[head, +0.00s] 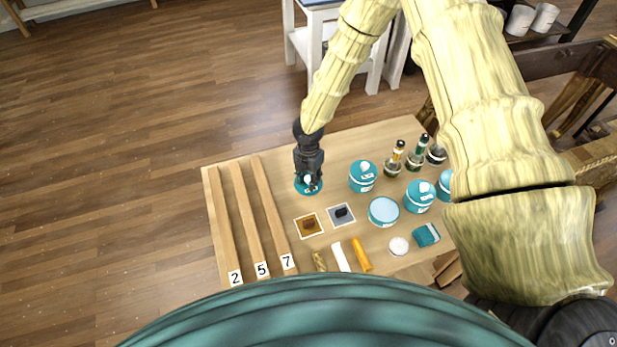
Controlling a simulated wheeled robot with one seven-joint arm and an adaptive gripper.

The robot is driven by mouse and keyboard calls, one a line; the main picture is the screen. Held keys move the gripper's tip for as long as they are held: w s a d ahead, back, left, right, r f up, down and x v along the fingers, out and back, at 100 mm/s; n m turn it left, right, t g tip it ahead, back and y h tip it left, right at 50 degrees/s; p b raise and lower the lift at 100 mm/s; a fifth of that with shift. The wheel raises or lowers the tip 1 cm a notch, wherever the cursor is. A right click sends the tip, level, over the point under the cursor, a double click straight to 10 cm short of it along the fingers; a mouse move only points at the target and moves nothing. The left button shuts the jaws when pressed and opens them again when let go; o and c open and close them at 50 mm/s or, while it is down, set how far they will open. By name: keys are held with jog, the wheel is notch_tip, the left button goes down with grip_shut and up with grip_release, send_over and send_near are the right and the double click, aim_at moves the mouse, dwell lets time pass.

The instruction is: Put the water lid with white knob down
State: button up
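The teal water lid with a white knob (315,188) is at the left-middle of the wooden table top, right of the numbered strips. My gripper (308,178) points down over it, with its dark fingers at the white knob, and appears shut on it. The fingers hide part of the knob and lid. I cannot tell whether the lid touches the table or hangs just above it. An open teal pot with a pale blue inside (383,211) stands to the right, without a lid.
Lidded teal pots (362,176) (419,196) and small bottles stand to the right. Two picture cards (308,225) (341,215) lie in front of the lid. Wooden strips numbered 2, 5 and 7 (271,212) lie left. Bare table shows behind the lid.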

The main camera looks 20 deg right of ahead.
aim_at(308, 178)
jog(key=shift+o, duration=0.2)
notch_tip(308, 178, up, 12)
jog(key=b, duration=0.1)
jog(key=shift+r, duration=0.15)
dwell(0.6)
dwell(0.4)
